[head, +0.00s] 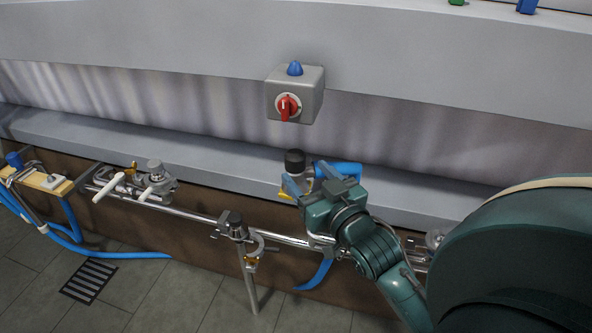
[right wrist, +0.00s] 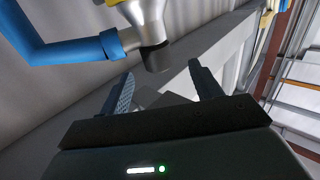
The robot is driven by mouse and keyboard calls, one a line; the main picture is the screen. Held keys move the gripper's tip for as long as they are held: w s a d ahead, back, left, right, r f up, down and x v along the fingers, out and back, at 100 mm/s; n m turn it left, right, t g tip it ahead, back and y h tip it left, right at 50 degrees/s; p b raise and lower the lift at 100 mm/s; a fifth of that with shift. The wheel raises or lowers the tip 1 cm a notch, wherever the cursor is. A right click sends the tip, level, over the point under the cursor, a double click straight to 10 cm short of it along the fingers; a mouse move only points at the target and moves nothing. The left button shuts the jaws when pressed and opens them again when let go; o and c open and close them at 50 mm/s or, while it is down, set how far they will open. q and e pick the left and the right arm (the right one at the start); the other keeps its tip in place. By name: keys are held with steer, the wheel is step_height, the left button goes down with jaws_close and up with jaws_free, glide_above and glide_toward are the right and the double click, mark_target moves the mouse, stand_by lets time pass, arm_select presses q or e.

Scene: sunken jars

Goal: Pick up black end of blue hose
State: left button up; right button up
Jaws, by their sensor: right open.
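The black end (head: 294,160) of the blue hose (head: 339,169) stands in front of the grey ledge, with a metal fitting below it. My right gripper (head: 308,180) is right beside this fitting, its fingers open. In the right wrist view the black end (right wrist: 155,57) points down toward the space between the two open fingertips (right wrist: 161,74). The metal fitting (right wrist: 142,14) and the blue hose (right wrist: 70,50) lie beyond them. Nothing is gripped. Whether a finger touches the fitting I cannot tell. My gripper hides part of the hose. My left gripper is not in view.
A metal rail (head: 200,213) with clamps runs along the ledge. A grey switch box (head: 308,92) with a red knob is on the wall above. A clamp with a post (head: 238,228) stands left of my gripper. A floor drain (head: 88,280) is at lower left.

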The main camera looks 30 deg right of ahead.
mark_target(292, 158)
steer(key=w, duration=0.5)
steer(key=w+d+f, duration=0.1)
steer(key=w, duration=0.1)
steer(key=shift+w, duration=0.4)
steer(key=shift+r, duration=0.1)
steer(key=c, duration=1.2)
